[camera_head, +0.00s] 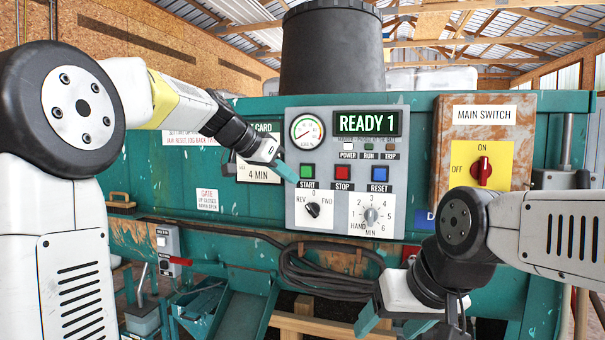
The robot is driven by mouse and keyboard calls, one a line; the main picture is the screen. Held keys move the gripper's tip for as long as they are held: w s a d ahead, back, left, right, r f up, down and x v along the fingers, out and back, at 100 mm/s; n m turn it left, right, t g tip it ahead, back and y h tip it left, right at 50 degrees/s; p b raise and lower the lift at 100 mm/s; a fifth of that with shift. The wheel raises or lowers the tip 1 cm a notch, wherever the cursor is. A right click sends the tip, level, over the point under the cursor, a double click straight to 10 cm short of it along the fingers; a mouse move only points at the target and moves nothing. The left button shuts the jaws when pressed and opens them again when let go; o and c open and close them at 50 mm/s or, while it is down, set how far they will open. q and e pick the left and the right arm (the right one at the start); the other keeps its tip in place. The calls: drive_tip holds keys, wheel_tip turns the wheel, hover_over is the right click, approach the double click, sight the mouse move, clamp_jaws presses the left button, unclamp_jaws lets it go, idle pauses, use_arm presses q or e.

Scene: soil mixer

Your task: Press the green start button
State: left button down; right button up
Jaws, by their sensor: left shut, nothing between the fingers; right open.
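The green start button (307,171) is on the grey control panel (330,222), above the label START. My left gripper (291,176) is shut and empty, with its teal fingertips pointing right, just left of the button. I cannot tell whether the tips touch the panel. My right gripper (385,327) is open and empty, low in front of the machine, below the panel. The display (367,123) on the panel reads READY 1.
A red stop button (343,172) and a blue reset button (380,173) sit right of the green one. Below are two knobs. A rusty main switch box (481,195) with a red handle stands to the right. Black cables (325,268) hang under the panel.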

use_arm(q)
approach(309, 177)
drive_tip(key=shift+w+d+f, duration=0.4)
drive_tip(key=shift+d+f, duration=0.4)
drive_tip(key=shift+f, duration=0.1)
drive_tip(key=shift+w+d+f, duration=0.35)
drive_tip(key=shift+d+f, duration=0.45)
drive_tip(key=shift+f, duration=0.1)
drive_tip(key=shift+w, duration=0.1)
idle(0.7)
drive_tip(key=shift+w+d, duration=0.1)
drive_tip(key=shift+w, duration=0.2)
drive_tip(key=shift+w+d, duration=0.2)
drive_tip(key=shift+w, duration=0.3)
idle(0.7)
idle(0.4)
drive_tip(key=shift+s+a, duration=0.3)
drive_tip(key=shift+s, duration=0.6)
drive_tip(key=shift+s+a, duration=0.25)
drive_tip(key=shift+s, duration=0.55)
drive_tip(key=shift+s+a, duration=0.25)
drive_tip(key=shift+s, duration=0.5)
drive_tip(key=shift+s+a, duration=0.3)
drive_tip(key=shift+s, duration=0.5)
